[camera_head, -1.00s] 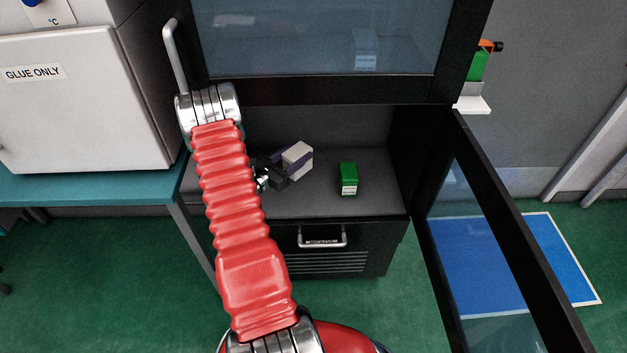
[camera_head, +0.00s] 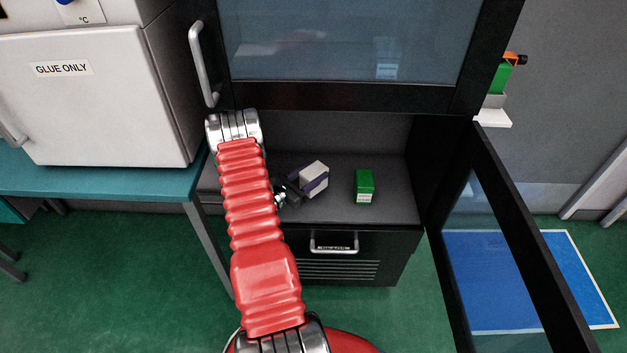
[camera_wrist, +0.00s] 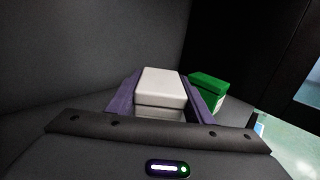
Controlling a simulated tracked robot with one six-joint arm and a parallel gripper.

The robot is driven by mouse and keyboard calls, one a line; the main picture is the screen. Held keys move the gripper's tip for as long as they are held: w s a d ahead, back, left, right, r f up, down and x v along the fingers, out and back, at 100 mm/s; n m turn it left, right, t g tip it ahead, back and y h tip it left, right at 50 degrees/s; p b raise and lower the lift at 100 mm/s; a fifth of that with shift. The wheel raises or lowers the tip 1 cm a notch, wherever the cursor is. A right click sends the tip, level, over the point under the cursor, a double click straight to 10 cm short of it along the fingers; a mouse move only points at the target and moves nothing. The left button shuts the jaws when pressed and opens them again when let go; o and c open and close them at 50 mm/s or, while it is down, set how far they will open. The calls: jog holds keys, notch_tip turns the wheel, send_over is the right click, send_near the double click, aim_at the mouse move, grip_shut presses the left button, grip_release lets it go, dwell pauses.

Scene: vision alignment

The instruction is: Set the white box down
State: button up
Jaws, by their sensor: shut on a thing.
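The white box (camera_head: 314,173) is in the open lower compartment of the black cabinet, tilted in the head view. My gripper (camera_head: 303,187) is shut on it, with purple finger pads along its sides. In the wrist view the white box (camera_wrist: 161,88) sits between the two purple fingers of my gripper (camera_wrist: 163,97). The box is close to the grey cabinet shelf (camera_head: 335,212); I cannot tell whether it touches it. My red arm hides the shelf's left part.
A green box (camera_head: 364,186) stands on the shelf to the right of the white box, also in the wrist view (camera_wrist: 207,90). The open glass door (camera_head: 510,240) is at the right. The upper glass door (camera_head: 345,50) is shut. Bare shelf lies in front of the green box.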

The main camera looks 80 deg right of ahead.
jog(key=shift+f, duration=1.55)
jog(key=shift+f, duration=0.1)
jog(key=o, duration=1.1)
jog(key=shift+w+a, duration=0.3)
jog(key=shift+a, duration=0.1)
jog(key=v, duration=1.1)
